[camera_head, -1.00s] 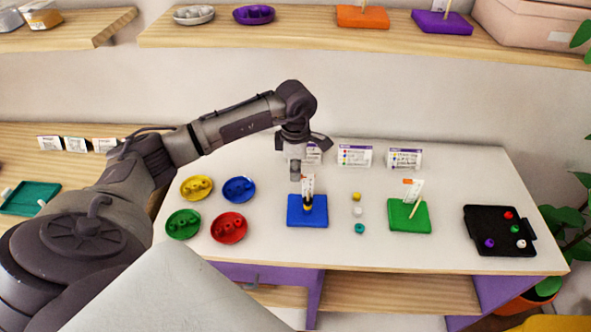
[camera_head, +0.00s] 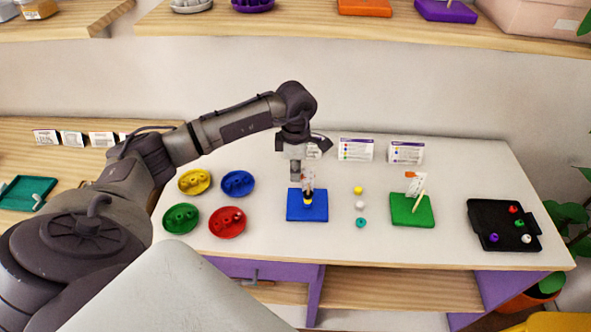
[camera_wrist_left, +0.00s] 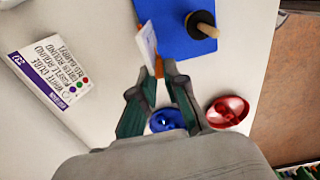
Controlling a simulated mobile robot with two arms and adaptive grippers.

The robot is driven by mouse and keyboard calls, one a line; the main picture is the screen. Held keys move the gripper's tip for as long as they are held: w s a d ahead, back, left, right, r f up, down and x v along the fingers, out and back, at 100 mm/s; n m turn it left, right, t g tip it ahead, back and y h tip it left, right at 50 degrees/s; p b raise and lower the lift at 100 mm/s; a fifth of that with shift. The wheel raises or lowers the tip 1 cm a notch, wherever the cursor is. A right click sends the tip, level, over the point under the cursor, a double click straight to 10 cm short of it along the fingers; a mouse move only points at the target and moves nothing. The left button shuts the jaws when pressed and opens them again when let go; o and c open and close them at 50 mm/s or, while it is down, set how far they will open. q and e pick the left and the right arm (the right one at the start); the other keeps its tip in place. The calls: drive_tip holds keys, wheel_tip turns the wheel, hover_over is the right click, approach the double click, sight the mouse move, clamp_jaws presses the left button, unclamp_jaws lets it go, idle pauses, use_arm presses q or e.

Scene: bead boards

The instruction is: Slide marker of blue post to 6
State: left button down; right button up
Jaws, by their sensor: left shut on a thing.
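The blue board (camera_head: 307,213) lies on the white table in the head view, with its post (camera_head: 308,191) upright and dark and yellow beads on it. A white card (camera_wrist_left: 147,48) stands at the board's edge in the left wrist view. My left gripper (camera_wrist_left: 161,69) is shut on a small orange marker (camera_wrist_left: 159,67) at the card's edge. The blue board (camera_wrist_left: 172,32) and post (camera_wrist_left: 207,30) also show there. In the head view my left gripper (camera_head: 298,178) is just above and behind the post, its fingertips partly hard to make out. My right gripper is out of view.
Blue (camera_head: 238,184), red (camera_head: 227,222), yellow (camera_head: 195,181) and green (camera_head: 181,218) bead dishes lie left. Loose beads (camera_head: 360,206), a green board (camera_head: 411,210) with a tilted stick, and a black tray (camera_head: 484,214) lie right. Label cards (camera_head: 356,149) stand behind.

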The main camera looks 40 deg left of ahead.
use_arm(q)
drive_tip(key=c, duration=1.1)
unclamp_jaws()
drive_tip(key=shift+c, duration=0.2)
